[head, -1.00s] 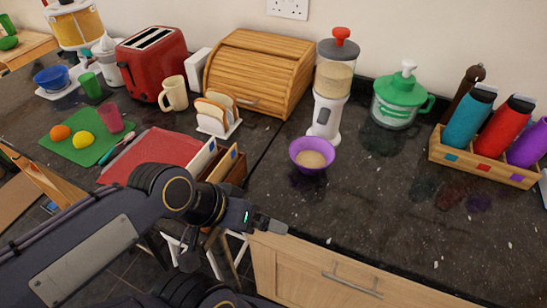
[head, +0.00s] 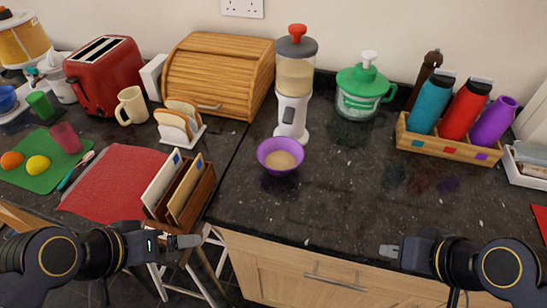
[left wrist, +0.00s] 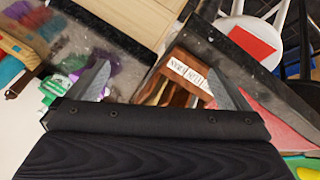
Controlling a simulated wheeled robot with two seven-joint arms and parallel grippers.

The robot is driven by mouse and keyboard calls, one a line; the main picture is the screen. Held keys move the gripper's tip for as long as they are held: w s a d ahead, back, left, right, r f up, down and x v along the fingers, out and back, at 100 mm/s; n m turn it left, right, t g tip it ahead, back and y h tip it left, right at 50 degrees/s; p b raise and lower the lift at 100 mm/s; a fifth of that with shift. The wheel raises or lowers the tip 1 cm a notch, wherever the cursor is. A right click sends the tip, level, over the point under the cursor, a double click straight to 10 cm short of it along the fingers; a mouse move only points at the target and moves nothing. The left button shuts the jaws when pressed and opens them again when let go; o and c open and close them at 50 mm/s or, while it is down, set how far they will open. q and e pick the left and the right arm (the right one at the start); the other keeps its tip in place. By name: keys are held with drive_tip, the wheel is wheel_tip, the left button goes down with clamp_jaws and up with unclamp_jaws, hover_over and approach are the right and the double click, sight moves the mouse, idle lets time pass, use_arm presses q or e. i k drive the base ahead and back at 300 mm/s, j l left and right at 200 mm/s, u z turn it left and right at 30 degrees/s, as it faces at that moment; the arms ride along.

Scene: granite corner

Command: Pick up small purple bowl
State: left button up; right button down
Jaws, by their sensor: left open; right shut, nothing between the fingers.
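The small purple bowl (head: 281,168) stands upright on the dark granite counter, in front of the white-based dispenser (head: 294,85), with something beige inside. My left gripper (head: 188,241) is at the counter's front edge, below and left of the bowl and apart from it. It is open and empty; its two spread fingers show in the left wrist view (left wrist: 160,88). My right gripper (head: 390,250) is shut and empty, low in front of the counter, right of the bowl and apart from it.
A wooden letter rack (head: 193,213) stands near the counter edge by my left gripper. A bread box (head: 215,70) and toast rack (head: 180,122) stand behind left. A green-lidded jar (head: 361,95) and a bottle crate (head: 448,150) stand right. Counter right of the bowl is clear.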

sight(280, 156)
drive_tip(key=k+j+z, duration=0.1)
drive_tip(key=j, duration=0.3)
drive_tip(key=k+j+z, duration=0.1)
drive_tip(key=j, duration=0.35)
drive_tip(key=j+z, duration=0.15)
drive_tip(key=j, duration=0.7)
